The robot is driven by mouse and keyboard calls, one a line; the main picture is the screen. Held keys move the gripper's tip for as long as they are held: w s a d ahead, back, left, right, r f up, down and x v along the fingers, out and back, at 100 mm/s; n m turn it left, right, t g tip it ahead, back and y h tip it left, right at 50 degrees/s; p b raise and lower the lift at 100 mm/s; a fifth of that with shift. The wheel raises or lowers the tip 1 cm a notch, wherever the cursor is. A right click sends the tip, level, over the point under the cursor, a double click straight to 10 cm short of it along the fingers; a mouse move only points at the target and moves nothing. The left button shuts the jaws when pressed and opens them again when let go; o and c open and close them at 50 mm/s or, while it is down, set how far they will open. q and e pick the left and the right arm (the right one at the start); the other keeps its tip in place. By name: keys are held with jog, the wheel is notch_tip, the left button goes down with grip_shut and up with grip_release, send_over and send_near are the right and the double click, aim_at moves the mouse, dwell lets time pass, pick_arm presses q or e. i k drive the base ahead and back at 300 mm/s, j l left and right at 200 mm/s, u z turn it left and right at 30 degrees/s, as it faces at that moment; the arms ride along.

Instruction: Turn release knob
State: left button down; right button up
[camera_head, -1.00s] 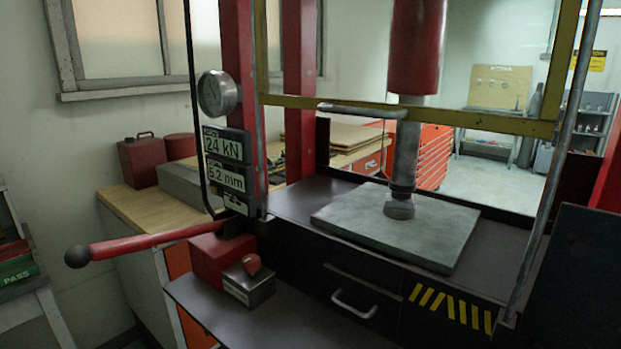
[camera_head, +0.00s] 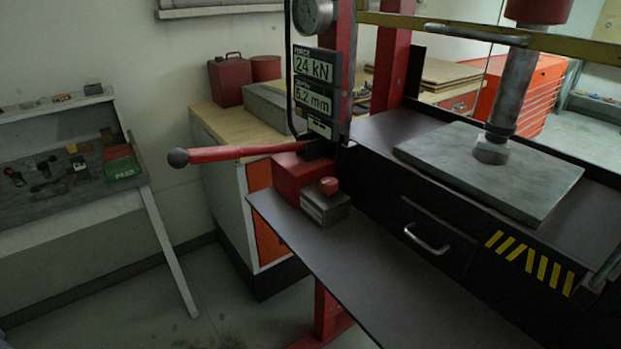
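The release knob appears to be the small red knob (camera_head: 329,186) on top of a grey metal block (camera_head: 325,206). The block sits on the dark shelf at the front left of the press, beside a red pump box (camera_head: 300,172). A red lever (camera_head: 240,153) with a dark ball end reaches left from above the pump box. The press display (camera_head: 313,82) reads 24 kN and 5.2 mm. The ram (camera_head: 512,85) stands with its foot on the grey plate (camera_head: 490,172). Neither of my grippers is in view.
The dark shelf (camera_head: 370,270) is bare in front of the knob block. A drawer handle (camera_head: 427,240) sticks out from the press front. A tilted grey board (camera_head: 70,175) with small parts stands at left. Open floor (camera_head: 210,285) lies between.

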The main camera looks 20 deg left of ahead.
aim_at(329, 185)
jog(key=i+j, duration=0.1)
jog(key=j, duration=0.4)
jog(key=i+j+z, duration=0.1)
jog(key=j, duration=0.35)
jog(key=i+j, duration=0.1)
jog(key=j, duration=0.4)
